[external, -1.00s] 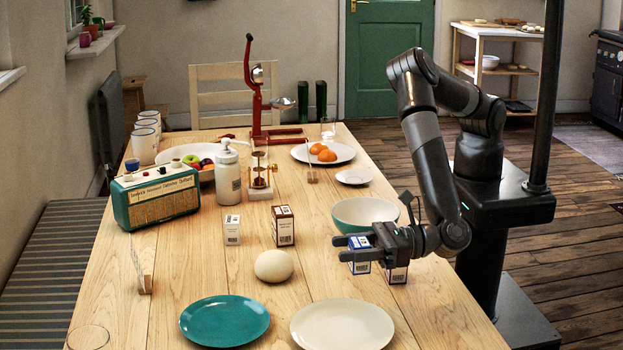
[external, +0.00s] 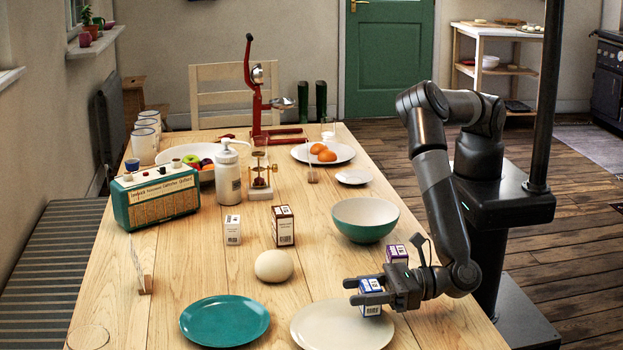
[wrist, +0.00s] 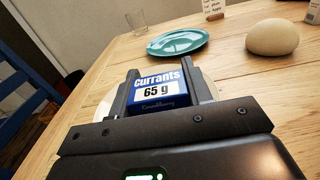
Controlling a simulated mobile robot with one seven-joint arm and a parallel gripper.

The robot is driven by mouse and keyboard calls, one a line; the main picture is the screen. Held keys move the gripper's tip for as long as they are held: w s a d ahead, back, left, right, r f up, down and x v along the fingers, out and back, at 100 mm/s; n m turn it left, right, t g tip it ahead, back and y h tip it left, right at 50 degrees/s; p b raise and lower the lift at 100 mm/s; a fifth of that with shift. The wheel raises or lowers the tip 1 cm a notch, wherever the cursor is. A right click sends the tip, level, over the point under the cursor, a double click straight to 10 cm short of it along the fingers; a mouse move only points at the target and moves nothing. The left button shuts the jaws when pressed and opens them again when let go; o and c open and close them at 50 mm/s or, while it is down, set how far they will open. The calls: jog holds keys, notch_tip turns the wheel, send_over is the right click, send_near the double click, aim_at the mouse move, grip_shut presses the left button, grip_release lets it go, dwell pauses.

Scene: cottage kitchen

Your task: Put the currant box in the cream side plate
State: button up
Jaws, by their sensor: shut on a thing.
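The blue-and-white currant box (external: 371,297) is between the fingers of my gripper (external: 366,291), which is shut on it. In the wrist view its label (wrist: 165,88) reads "Currants 65 g". In the external view the box is over the back right part of the cream side plate (external: 325,327); I cannot tell whether it touches the plate. In the wrist view the plate (wrist: 104,106) is mostly hidden behind the box and fingers.
A teal plate (external: 225,322) lies left of the cream plate. A round dough ball (external: 274,266) sits behind them. A purple box (external: 397,254) stands behind my gripper, near a green bowl (external: 365,219). A brown box (external: 283,226) and a white box (external: 232,229) stand farther back.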

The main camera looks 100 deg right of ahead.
jog(key=shift+f, duration=0.55)
jog(key=o, duration=1)
